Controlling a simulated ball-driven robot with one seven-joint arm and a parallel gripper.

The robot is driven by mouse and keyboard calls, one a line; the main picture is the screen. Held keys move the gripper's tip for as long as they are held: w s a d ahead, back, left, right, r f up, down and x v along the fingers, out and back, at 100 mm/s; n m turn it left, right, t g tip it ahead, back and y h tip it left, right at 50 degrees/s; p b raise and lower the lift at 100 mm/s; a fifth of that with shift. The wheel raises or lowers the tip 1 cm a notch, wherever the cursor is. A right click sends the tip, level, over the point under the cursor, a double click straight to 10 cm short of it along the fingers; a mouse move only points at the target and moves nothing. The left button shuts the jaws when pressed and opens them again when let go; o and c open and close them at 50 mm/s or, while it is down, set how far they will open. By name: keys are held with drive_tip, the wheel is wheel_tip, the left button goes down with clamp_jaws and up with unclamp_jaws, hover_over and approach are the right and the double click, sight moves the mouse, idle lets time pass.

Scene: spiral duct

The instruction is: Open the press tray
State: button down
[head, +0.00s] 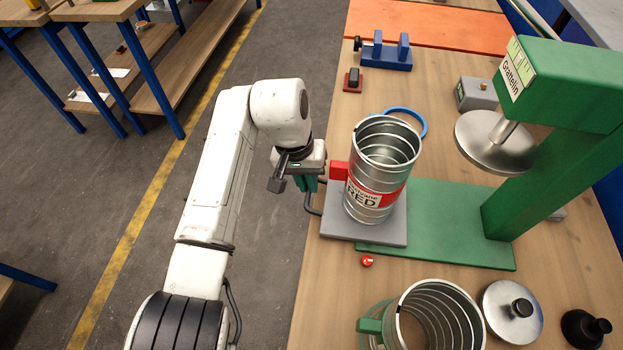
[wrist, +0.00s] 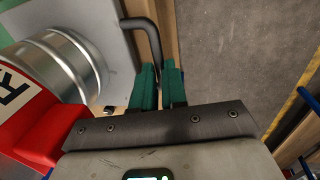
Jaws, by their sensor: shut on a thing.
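The press tray (head: 340,228) is a grey plate at the left end of the green press base (head: 440,250), near the table's left edge. A dark bent handle (head: 310,205) sticks out from its left side. My gripper (head: 309,184) is shut on this handle. In the wrist view, the green fingers (wrist: 158,85) close around the dark bar (wrist: 152,35). A ribbed metal duct (head: 370,207) with a red and white label and a red block (head: 339,171) on its side stands upright on the tray. The green press (head: 570,90) has a round metal plate (head: 497,143) to the tray's right.
A second ribbed cylinder (head: 405,305) with a green handle, a metal lid (head: 512,312) and a black knob (head: 585,329) stand at the front. A small red object (head: 367,261) lies before the tray. A blue ring (head: 417,112) lies behind the duct.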

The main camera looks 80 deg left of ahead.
drive_tip(key=c, duration=1.2)
unclamp_jaws()
drive_tip(key=shift+o, duration=0.2)
drive_tip(key=shift+r, duration=0.1)
wheel_tip(320, 180, up, 10)
drive_tip(key=s, duration=0.1)
drive_tip(key=shift+s+a+r+b, duration=0.25)
drive_tip(key=shift+s+a+b, duration=0.05)
drive_tip(key=shift+s+b, duration=0.05)
